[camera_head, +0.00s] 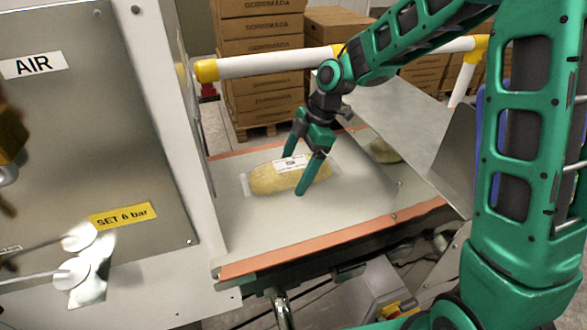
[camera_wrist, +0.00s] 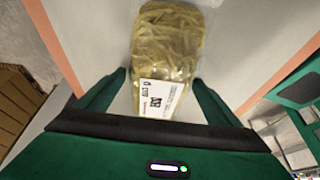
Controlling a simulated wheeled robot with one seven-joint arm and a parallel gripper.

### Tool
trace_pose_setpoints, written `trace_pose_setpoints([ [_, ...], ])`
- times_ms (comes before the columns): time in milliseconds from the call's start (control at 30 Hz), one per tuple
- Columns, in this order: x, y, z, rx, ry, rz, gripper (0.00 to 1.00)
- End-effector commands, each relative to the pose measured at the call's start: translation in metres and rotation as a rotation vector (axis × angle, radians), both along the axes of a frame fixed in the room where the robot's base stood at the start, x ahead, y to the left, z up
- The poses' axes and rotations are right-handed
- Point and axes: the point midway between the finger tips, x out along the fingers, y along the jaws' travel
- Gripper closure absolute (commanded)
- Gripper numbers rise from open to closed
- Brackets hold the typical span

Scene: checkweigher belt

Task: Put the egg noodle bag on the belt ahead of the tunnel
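The egg noodle bag (camera_head: 262,180) is a clear pack of yellow noodles with a white label. It lies flat on the pale belt surface (camera_head: 300,217), beside the grey cabinet. My gripper (camera_head: 294,176) reaches down over the label end of the bag, one finger on each side. In the wrist view the bag (camera_wrist: 167,45) runs up between the fingertips of my gripper (camera_wrist: 159,80), with a narrow gap at each side. The fingers look open and do not clearly touch the bag. The near end of the bag is hidden behind the gripper body.
The grey cabinet (camera_head: 80,130) with its white frame stands at the left. A white and yellow rail (camera_head: 265,65) crosses behind the belt. Another yellowish pack (camera_head: 384,151) lies farther right near a sloping metal plate (camera_head: 400,115). Stacked cartons (camera_head: 262,75) stand behind.

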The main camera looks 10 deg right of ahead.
Motion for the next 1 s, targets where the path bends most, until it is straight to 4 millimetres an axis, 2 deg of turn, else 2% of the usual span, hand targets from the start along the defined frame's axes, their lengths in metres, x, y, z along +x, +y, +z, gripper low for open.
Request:
trace_pose_setpoints([
  [233,0.000,0.000,0.002,0.000,0.000,0.001,0.13],
  [367,0.001,-0.003,0.012,0.001,-0.001,0.001,0.13],
  [800,0.008,-0.035,0.088,-0.001,-0.002,0.000,0.13],
  [1000,0.009,-0.042,0.108,0.001,-0.001,0.001,0.13],
])
